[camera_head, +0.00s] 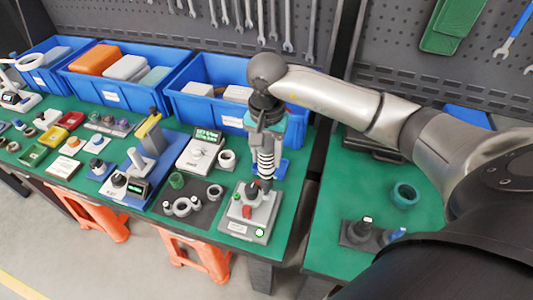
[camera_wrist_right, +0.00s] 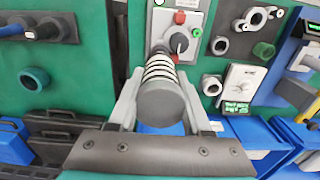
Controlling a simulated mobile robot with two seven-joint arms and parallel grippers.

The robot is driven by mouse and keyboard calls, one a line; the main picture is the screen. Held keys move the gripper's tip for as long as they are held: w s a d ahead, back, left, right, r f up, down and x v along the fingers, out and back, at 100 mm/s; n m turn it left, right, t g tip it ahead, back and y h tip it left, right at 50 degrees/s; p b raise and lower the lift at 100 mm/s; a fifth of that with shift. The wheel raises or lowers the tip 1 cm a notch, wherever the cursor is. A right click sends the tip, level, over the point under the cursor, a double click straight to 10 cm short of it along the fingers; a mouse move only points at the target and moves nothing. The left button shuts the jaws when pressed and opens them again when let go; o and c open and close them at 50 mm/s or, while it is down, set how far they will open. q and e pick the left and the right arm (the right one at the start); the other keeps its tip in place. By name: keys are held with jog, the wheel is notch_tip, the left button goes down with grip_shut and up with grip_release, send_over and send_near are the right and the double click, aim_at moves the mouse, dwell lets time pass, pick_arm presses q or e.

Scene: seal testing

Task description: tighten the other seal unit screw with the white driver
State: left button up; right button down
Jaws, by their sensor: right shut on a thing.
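My right gripper (camera_head: 265,138) comes in from the right and is shut on the white driver (camera_head: 266,160), which has black rings. The driver points down over the seal unit (camera_head: 262,213), a light grey block with a dark knob, a red part and a green light at the bench's front edge. The driver's tip is close to the unit's dark top; I cannot tell whether they touch. Screws are too small to make out. My left gripper is not in view.
A dark mat (camera_head: 207,217) with grey rings lies left of the unit. A white meter (camera_head: 197,155) with a green display stands behind it. Blue bins (camera_head: 205,107) line the back. On the right bench stand a teal ring (camera_head: 405,195) and a dark holder (camera_head: 355,240).

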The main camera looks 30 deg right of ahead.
jog(key=shift+f+b, duration=1.15)
dwell(1.0)
jog(key=shift+f+b, duration=0.45)
jog(key=shift+b, duration=0.95)
dwell(3.5)
